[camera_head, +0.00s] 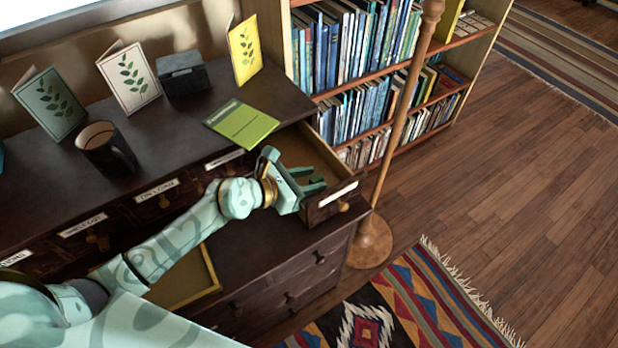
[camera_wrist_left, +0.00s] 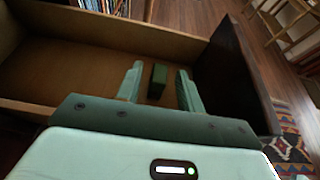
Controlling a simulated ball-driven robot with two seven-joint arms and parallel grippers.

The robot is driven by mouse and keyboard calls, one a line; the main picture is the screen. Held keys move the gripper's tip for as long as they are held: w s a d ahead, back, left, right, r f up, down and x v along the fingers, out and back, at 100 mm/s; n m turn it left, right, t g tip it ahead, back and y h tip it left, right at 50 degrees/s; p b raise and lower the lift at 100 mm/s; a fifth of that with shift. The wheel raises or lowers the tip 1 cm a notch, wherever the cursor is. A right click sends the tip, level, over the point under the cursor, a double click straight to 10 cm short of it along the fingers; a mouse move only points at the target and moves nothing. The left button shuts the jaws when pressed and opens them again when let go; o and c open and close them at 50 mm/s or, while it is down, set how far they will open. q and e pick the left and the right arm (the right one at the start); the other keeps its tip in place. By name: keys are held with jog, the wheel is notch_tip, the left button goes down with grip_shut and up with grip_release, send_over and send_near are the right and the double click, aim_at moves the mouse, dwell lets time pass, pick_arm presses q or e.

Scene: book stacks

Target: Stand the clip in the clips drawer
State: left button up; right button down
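My left gripper (camera_head: 314,179) reaches into the open drawer (camera_head: 327,207) at the right end of the dark desk. The drawer front bears a white label too small to read. In the left wrist view, a small dark green block (camera_wrist_left: 157,80), which looks like the clip, is upright in the drawer (camera_wrist_left: 105,30). It sits between the two spread fingers of my left gripper (camera_wrist_left: 160,69), with a gap on each side. Its base contact is hard to tell. The block is not discernible in the head view. My right gripper is out of view.
A green booklet (camera_head: 241,123) lies on the desktop behind the drawer. A dark mug (camera_head: 108,152), standing cards (camera_head: 130,78) and a dark box (camera_head: 183,73) are farther left. A wooden pole (camera_head: 397,125) on a round base stands close right of the drawer, before a bookcase (camera_head: 450,75).

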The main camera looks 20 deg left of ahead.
pick_arm(q)
jog(key=shift+s+a+r, duration=0.15)
jog(key=shift+r, duration=0.05)
jog(key=p+v, duration=0.3)
jog(key=v, duration=0.8)
jog(key=shift+s+a, duration=0.2)
jog(key=shift+s, duration=0.05)
dwell(0.5)
